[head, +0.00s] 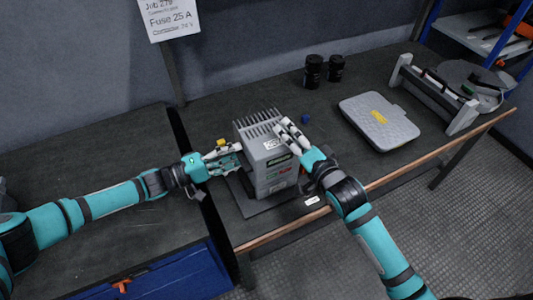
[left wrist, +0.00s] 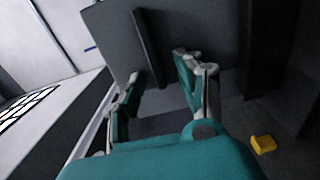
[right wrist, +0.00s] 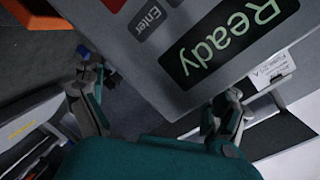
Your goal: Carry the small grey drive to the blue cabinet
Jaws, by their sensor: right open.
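The grey drive (head: 278,172), a box with cooling fins on top and a labelled front, stands upright on a dark mat (head: 237,194) on the bench. Its front, with "Ready" and "Enter" markings, fills the top of the right wrist view (right wrist: 190,35). My left gripper (head: 238,158) is at its left side, fingers apart; the left wrist view shows a plain grey side (left wrist: 115,45) ahead of them. My right gripper (head: 284,130) is open at its upper right; contact is unclear. A blue unit (head: 175,275) with an orange handle is at bottom left; I cannot tell whether it is the cabinet.
A yellow piece (head: 221,143) lies by my left gripper. A grey case (head: 379,121), two black cylinders (head: 313,71) and a white-ended frame (head: 432,95) stand to the right. A small blue piece (head: 305,119) lies behind the drive. The bench's wooden front edge (head: 400,178) is close.

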